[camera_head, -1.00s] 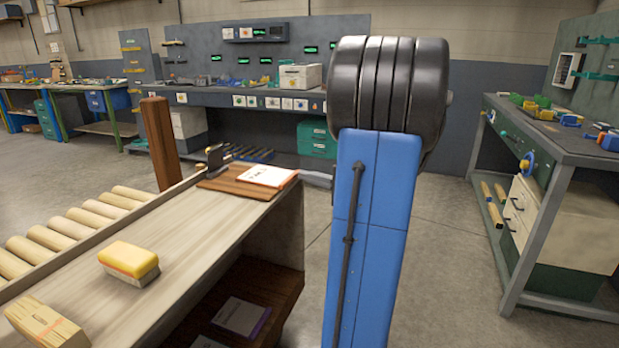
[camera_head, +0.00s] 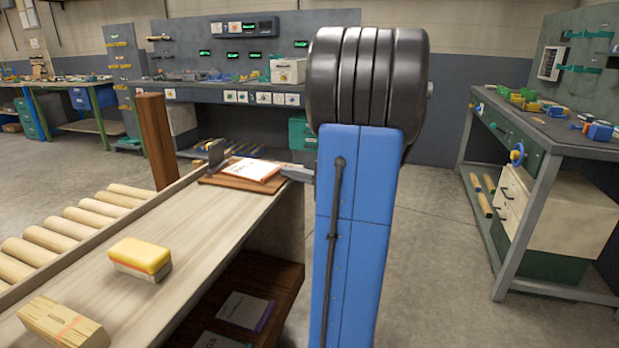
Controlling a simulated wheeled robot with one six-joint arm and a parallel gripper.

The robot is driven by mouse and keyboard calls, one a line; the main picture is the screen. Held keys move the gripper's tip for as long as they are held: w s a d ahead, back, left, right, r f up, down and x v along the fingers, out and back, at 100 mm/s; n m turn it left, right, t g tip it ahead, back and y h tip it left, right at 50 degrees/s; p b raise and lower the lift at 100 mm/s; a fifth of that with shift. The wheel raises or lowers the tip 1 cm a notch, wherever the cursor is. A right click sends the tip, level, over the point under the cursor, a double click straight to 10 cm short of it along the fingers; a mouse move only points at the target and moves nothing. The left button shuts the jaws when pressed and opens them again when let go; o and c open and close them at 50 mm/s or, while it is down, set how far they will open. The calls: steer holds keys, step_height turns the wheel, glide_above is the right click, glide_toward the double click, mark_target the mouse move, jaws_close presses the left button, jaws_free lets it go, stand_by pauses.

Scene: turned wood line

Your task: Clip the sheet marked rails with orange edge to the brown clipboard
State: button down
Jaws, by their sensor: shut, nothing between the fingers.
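The brown clipboard (camera_head: 212,181) lies flat at the far end of the pale bench. Its dark clip (camera_head: 216,154) stands up at the left end; I cannot tell whether its jaw is open. A white sheet with an orange edge (camera_head: 254,169) lies on the board, right of the clip; its lettering is too small to read. I cannot tell whether its left edge is under the clip. My gripper (camera_head: 291,172) is shut and empty, its grey tip at the right edge of the sheet, apparently touching it. The rest of it is hidden behind my blue arm.
A yellow-topped block (camera_head: 141,257) and a wooden block (camera_head: 62,323) stand on the near bench. A roller conveyor (camera_head: 75,225) runs along its left, with a brown post (camera_head: 156,140) behind. A sheet with a purple edge (camera_head: 244,309) lies on the shelf below.

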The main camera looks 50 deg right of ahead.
steer(key=s+d, duration=0.3)
steer(key=s, duration=1.3)
steer(key=shift+s+d, duration=0.2)
steer(key=shift+s, duration=0.2)
